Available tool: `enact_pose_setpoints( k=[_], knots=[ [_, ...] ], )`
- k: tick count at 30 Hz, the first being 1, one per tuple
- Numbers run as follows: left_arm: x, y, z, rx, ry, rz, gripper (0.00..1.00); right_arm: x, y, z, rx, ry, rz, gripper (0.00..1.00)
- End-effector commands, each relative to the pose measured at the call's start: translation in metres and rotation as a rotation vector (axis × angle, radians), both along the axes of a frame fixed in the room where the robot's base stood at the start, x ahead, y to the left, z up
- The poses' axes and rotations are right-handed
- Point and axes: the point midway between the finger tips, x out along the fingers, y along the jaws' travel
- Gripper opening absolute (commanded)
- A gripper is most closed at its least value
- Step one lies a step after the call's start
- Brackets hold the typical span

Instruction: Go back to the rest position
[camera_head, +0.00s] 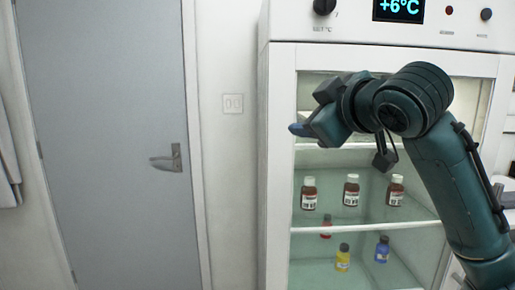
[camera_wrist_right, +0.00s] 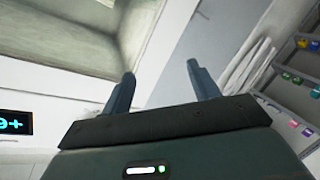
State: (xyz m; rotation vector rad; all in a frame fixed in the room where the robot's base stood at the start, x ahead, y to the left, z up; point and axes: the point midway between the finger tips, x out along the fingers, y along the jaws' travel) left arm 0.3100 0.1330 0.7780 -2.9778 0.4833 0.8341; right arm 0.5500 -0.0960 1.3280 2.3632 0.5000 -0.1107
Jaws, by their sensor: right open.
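My right gripper (camera_head: 299,130) is at the end of the dark green arm, which comes in from the right in the head view. It is raised in front of the upper part of the cabinet (camera_head: 279,150) and points left. In the right wrist view the two fingers of my right gripper (camera_wrist_right: 160,82) stand apart with nothing between them. In the head view the fingertips overlap and the wrist hides part of the cabinet's upper compartment. My left gripper is not in either view.
Three brown bottles, one a brown bottle (camera_head: 351,192), stand on the cabinet's middle shelf. A grey door (camera_head: 110,120) is at left. A display (camera_head: 398,9) tops the cabinet.

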Motion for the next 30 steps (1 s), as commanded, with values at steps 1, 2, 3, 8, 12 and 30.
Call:
enact_pose_setpoints(
  k=[1, 2, 3, 8, 12, 30],
  knots=[
    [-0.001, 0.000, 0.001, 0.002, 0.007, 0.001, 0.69, 0.011, 0.003, -0.032, 0.039, 0.045, 0.011, 0.60],
    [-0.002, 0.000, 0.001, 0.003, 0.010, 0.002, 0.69, 0.016, 0.004, -0.049, 0.063, 0.063, 0.016, 0.60],
    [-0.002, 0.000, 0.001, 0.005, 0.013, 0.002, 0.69, 0.022, 0.006, -0.071, 0.094, 0.086, 0.021, 0.60],
    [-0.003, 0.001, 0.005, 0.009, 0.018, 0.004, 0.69, 0.031, 0.008, -0.162, 0.215, 0.176, 0.017, 0.60],
    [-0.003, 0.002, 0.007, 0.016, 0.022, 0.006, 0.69, 0.022, 0.005, -0.242, 0.310, 0.251, -0.010, 0.60],
    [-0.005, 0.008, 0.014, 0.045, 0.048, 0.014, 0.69, -0.181, -0.036, -0.508, 0.537, 0.522, -0.271, 0.60]
  ],
)
